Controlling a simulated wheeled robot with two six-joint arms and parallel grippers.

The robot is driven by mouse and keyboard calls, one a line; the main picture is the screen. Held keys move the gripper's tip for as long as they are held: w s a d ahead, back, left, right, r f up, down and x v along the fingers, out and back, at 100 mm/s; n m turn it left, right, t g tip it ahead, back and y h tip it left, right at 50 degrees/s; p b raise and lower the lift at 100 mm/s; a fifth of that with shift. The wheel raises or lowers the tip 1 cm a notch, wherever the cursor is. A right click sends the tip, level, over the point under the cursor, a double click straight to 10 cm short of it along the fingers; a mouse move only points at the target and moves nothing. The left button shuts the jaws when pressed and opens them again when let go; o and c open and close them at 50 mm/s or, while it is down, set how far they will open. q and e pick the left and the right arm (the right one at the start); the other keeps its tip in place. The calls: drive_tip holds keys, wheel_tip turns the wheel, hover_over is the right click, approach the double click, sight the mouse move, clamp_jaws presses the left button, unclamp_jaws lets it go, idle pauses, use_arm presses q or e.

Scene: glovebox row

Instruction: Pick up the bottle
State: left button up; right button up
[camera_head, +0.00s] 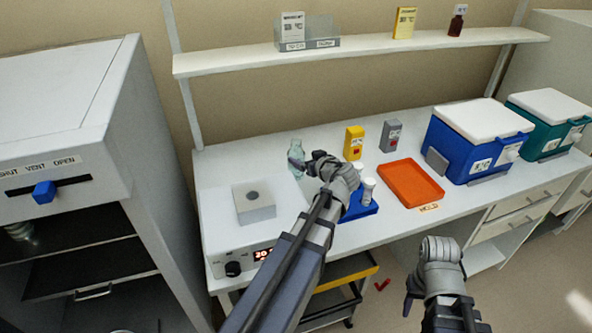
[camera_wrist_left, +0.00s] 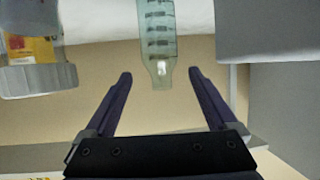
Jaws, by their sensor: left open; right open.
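A clear, pale green bottle (camera_head: 296,150) with dark graduation marks stands upright at the back of the bench. It also shows in the left wrist view (camera_wrist_left: 157,38), neck pointing down in that picture, between the lines of the two fingers. My left gripper (camera_head: 305,161) is open and empty, close in front of the bottle. In the left wrist view its fingers (camera_wrist_left: 160,74) are apart, with no visible grip on the bottle. My right gripper (camera_head: 411,292) hangs in front of the bench, away from the bottle. A small brown bottle (camera_head: 457,21) stands on the shelf.
A hotplate with a grey block (camera_head: 254,204) is left of my left arm. White-capped vials (camera_head: 368,190) stand at a blue rack (camera_head: 362,209) on the right. An orange tray (camera_head: 411,183), yellow box (camera_head: 353,142) and grey box (camera_head: 391,134) are further right. The shelf (camera_head: 220,65) overhangs the bench.

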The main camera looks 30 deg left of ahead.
sight(298, 159)
use_arm(q)
drive_tip(key=a+f+b, duration=0.1)
drive_tip(key=w+a+f+b, duration=0.1)
drive_tip(key=f, duration=0.1)
drive_tip(key=shift+w+f, duration=0.15)
drive_tip(key=shift+w, duration=0.05)
drive_tip(key=b+x, duration=0.1)
drive_tip(key=x, duration=0.3)
drive_tip(key=shift+f+b, duration=0.1)
drive_tip(key=shift+b, duration=0.3)
drive_tip(key=shift+w+a+f, duration=0.1)
drive_tip(key=shift+w+a, duration=0.15)
drive_tip(key=shift+a, duration=0.1)
use_arm(e)
wheel_tip(298, 159, down, 5)
drive_tip(key=shift+f, duration=0.1)
use_arm(q)
clamp_jaws()
